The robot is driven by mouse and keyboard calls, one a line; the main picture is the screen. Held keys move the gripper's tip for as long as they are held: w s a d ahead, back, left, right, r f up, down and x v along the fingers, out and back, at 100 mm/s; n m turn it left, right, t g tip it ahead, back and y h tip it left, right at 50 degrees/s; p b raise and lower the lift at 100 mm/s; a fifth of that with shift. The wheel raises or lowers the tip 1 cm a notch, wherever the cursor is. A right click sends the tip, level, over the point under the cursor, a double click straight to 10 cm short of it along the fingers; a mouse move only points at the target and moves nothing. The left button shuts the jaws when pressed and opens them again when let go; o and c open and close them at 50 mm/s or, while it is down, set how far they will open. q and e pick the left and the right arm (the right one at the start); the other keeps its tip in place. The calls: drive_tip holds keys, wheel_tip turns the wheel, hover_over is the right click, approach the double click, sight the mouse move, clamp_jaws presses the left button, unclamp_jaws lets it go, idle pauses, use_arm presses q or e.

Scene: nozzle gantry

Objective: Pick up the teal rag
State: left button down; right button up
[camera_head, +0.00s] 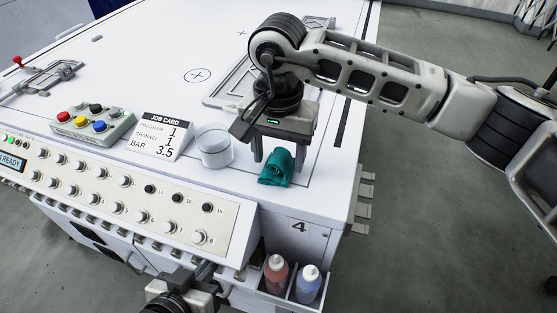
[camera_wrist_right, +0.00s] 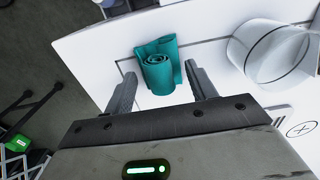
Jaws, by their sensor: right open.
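The teal rag (camera_head: 277,169) lies rolled on the white table top near its front right corner. It also shows in the right wrist view (camera_wrist_right: 159,66), just beyond the fingertips and between their lines. My right gripper (camera_head: 272,158) points down over the rag, with its two fingers apart; in the right wrist view the open gripper (camera_wrist_right: 159,88) has nothing between its fingers. I cannot tell the exact gap to the rag. Part of my left gripper (camera_head: 183,292) shows at the bottom of the head view, and its fingers are not clear.
A clear round container (camera_head: 215,149) stands just left of the rag, with a job card (camera_head: 160,137) beyond it. A button box (camera_head: 92,124) and a sloping knob panel (camera_head: 120,199) lie further left.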

sight(275, 155)
drive_tip(key=shift+f, duration=0.25)
drive_tip(key=c, duration=1.1)
drive_tip(key=shift+o, duration=0.2)
drive_tip(key=shift+r, duration=0.1)
drive_tip(key=shift+r, duration=0.35)
drive_tip(key=r, duration=0.2)
drive_tip(key=b, duration=0.1)
drive_tip(key=shift+a+r, duration=0.25)
drive_tip(key=shift+r, duration=0.15)
drive_tip(key=a+r, duration=0.9)
drive_tip(key=a, duration=0.4)
drive_tip(key=shift+w+a+r, duration=0.2)
drive_tip(key=shift+w+a, duration=0.05)
